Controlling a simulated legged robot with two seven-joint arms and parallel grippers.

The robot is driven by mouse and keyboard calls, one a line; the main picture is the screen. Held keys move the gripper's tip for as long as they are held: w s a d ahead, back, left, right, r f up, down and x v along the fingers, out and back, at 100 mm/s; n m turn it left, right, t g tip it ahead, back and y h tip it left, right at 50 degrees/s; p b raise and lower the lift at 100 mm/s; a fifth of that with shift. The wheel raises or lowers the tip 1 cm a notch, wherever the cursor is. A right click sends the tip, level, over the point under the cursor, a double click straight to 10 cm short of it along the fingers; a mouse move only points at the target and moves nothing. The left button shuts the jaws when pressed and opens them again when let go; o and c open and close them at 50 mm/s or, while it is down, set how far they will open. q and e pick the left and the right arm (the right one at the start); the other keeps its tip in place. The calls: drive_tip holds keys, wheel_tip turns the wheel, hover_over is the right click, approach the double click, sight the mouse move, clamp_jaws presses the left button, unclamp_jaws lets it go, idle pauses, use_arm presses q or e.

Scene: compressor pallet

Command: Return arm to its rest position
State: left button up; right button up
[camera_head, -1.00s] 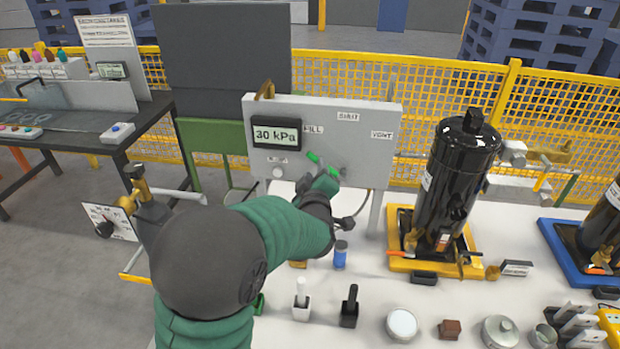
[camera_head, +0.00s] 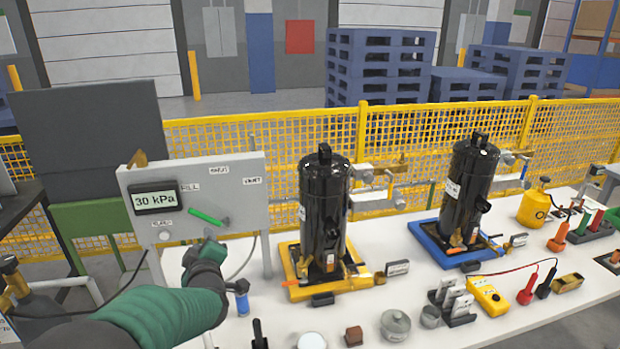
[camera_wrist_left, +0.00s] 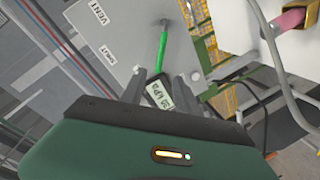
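My left arm (camera_head: 170,308) comes in from the lower left in the head view, its green forearm over the near left of the table. My left gripper (camera_head: 208,238) is in front of the grey panel (camera_head: 240,168), which has a 30 kPa display (camera_head: 156,199) and a green-handled lever (camera_head: 207,217). In the left wrist view the two gripper fingers (camera_wrist_left: 158,88) stand apart. The green lever (camera_wrist_left: 163,48) and the display (camera_wrist_left: 158,93) show beyond and between them, with nothing seen gripped. My right gripper is in neither view.
A black cylinder stands on a yellow tray (camera_head: 293,286), another on a blue tray (camera_head: 425,238). A blue-capped vial (camera_head: 242,302), a round tin (camera_head: 395,322) and a yellow meter (camera_head: 487,296) are on the white table. Yellow mesh fencing (camera_head: 400,133) runs behind.

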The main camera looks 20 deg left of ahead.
use_arm(q)
drive_tip(key=s+d+f+m+g+h+p, duration=0.1)
drive_tip(key=s+d+f+m+h, duration=0.1)
drive_tip(key=d+f+m+h, duration=0.35)
drive_tip(key=s+d+f+m+g+h+p, duration=0.2)
drive_tip(key=s+d+f+m, duration=0.1)
drive_tip(key=d, duration=0.6)
drive_tip(key=s+d+f+m+g+h, duration=0.1)
drive_tip(key=s+d+f+m+g, duration=0.2)
drive_tip(key=s, duration=0.6)
drive_tip(key=s+d+f+m+g+h+p, duration=0.1)
drive_tip(key=s+d+f+m+g, duration=0.3)
drive_tip(key=s, duration=0.6)
drive_tip(key=shift+s+d+f+m, duration=0.15)
drive_tip(key=shift+d+f+m, duration=0.55)
drive_tip(key=shift+d, duration=0.45)
drive_tip(key=shift+a+r, duration=0.1)
drive_tip(key=shift+r, duration=0.05)
